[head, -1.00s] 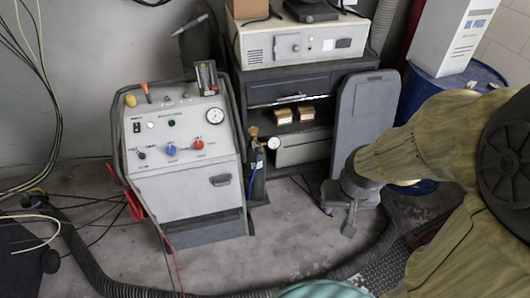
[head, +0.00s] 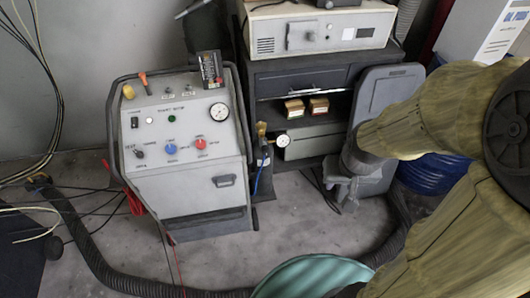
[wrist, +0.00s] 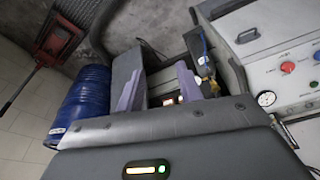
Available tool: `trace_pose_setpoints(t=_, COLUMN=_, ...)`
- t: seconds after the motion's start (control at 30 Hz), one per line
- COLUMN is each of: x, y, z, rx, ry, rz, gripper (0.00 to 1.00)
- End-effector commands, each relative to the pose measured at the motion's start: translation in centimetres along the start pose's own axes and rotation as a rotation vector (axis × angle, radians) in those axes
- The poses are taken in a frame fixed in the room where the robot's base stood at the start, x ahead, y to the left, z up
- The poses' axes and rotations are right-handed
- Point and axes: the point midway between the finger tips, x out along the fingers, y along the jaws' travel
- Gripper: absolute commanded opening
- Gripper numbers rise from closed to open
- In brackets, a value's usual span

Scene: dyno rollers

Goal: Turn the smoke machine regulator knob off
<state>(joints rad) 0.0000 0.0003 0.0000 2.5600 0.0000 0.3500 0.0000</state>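The smoke machine (head: 190,190) is a grey upright cabinet with a sloped control panel, left of centre in the head view. Its panel carries a small black knob (head: 138,153), a blue knob (head: 171,149) and a red knob (head: 200,143), with a round gauge (head: 219,112) above right. Labels are too small to read surely. In the wrist view the red knob (wrist: 287,67) shows at the right edge. My gripper (head: 342,200) hangs to the right of the machine, apart from it. In the wrist view its fingers (wrist: 160,88) are spread with nothing held between them.
A dark cart (head: 300,82) with shelves stands behind, a grey panel (head: 385,95) and blue drum (head: 435,172) at right. A small bottle with a gauge (head: 282,141) stands beside the machine. A black hose (head: 110,278) and teal round object (head: 310,278) lie in front.

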Motion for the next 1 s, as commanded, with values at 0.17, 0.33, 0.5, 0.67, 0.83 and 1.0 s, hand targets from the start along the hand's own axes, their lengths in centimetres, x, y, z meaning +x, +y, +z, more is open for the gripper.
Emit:
trace_pose_setpoints(t=0.17, x=0.7, y=-0.1, z=-0.1, rx=0.006, ry=0.003, rz=0.0, gripper=0.57)
trace_pose_setpoints(t=0.33, x=5.4, y=-0.9, z=-0.9, rx=0.057, ry=0.027, rz=-0.013, gripper=0.57)
trace_pose_setpoints(t=0.5, x=13.5, y=-3.9, z=-2.0, rx=0.159, ry=0.076, rz=-0.088, gripper=0.57)
trace_pose_setpoints(t=0.67, x=20.8, y=-7.8, z=-2.5, rx=0.301, ry=0.113, rz=-0.223, gripper=0.57)
trace_pose_setpoints(t=0.83, x=27.3, y=-12.2, z=-2.6, rx=0.501, ry=0.127, rz=-0.415, gripper=0.57)
trace_pose_setpoints(t=1.0, x=32.0, y=-16.6, z=-2.8, rx=0.756, ry=0.113, rz=-0.644, gripper=0.57)
